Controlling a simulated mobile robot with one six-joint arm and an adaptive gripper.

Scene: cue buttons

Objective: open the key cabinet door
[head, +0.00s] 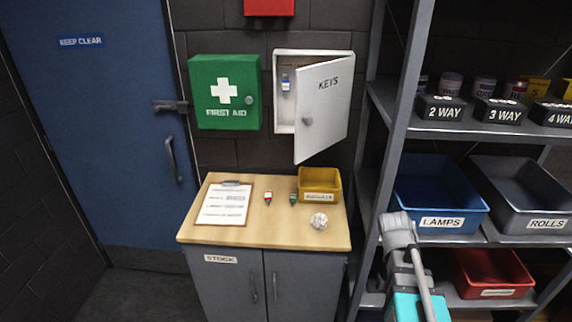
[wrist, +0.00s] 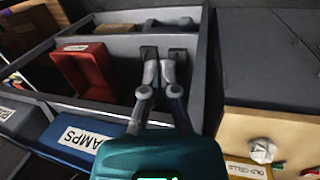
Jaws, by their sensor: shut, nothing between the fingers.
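The white key cabinet (head: 283,92) hangs on the dark wall in the head view. Its door (head: 325,105), marked KEYS, stands partly open, swung out on its right side. A round knob (head: 307,121) sits near the door's free left edge. A key with a blue tag (head: 285,83) hangs inside; the door hides the rest of the interior. My gripper (wrist: 163,52) shows in the wrist view, shut and empty, over the shelf bins. In the head view my arm is low at the right, well below and apart from the door.
A green first aid box (head: 225,92) hangs left of the cabinet. The stock cupboard (head: 255,235) below holds a clipboard (head: 224,204), two small tagged items, a yellow bin (head: 320,181) and crumpled paper (head: 318,221). A shelf rack with a blue bin (head: 437,195) and red bin (head: 490,270) stands right.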

